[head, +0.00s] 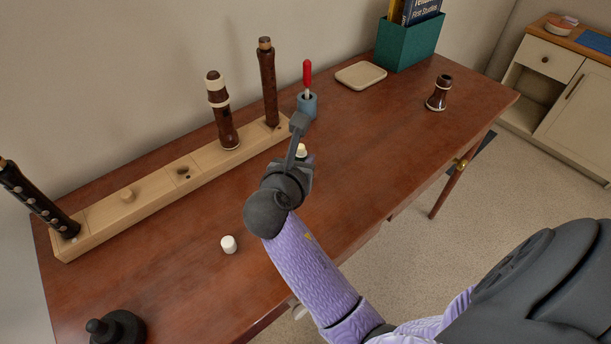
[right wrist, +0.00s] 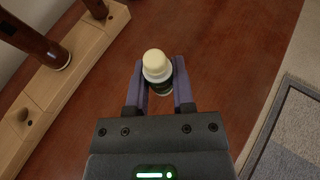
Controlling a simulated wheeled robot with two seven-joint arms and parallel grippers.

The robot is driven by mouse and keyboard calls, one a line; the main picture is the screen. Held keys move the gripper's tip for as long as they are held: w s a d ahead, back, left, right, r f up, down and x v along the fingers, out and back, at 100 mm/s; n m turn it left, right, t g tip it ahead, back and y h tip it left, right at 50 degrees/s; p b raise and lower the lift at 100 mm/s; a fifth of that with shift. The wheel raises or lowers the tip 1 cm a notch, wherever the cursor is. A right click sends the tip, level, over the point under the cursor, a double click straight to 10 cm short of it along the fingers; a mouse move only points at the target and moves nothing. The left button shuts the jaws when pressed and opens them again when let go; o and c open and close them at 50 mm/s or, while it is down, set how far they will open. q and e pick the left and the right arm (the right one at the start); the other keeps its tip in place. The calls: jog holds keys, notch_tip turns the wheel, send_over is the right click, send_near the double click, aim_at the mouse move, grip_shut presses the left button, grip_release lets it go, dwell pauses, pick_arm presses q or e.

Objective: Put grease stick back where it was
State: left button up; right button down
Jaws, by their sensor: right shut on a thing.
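My right gripper (head: 298,140) is over the middle of the piano-brown table, right of the wooden stand. It also shows in the right wrist view (right wrist: 158,78), shut on the grease stick (right wrist: 157,66). The stick has a cream tip, a white collar and a dark body partly hidden between the fingers. In the head view only its pale top (head: 301,149) shows beside the gripper. A small white cap (head: 229,244) stands apart on the table, left of my right forearm. My left gripper is not in view.
A long wooden stand (head: 150,197) holds several dark recorder joints and has an empty hole. A blue cup (head: 307,104) holds a red-handled tool. A beige dish (head: 361,75), green book box (head: 408,48) and brown joint (head: 439,93) stand farther right. A black knobbed object (head: 116,328) is bottom left.

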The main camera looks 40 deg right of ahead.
jog(key=f+b, duration=0.2)
jog(key=f, duration=0.1)
jog(key=f+b, duration=0.2)
jog(key=f, duration=0.1)
jog(key=f+b, duration=0.2)
jog(key=f, duration=0.1)
jog(key=shift+s+a+f, duration=0.2)
jog(key=shift+a+f, duration=0.05)
jog(key=shift+f, duration=0.1)
jog(key=shift+r, duration=0.35)
jog(key=shift+c, duration=2.4)
grip_release()
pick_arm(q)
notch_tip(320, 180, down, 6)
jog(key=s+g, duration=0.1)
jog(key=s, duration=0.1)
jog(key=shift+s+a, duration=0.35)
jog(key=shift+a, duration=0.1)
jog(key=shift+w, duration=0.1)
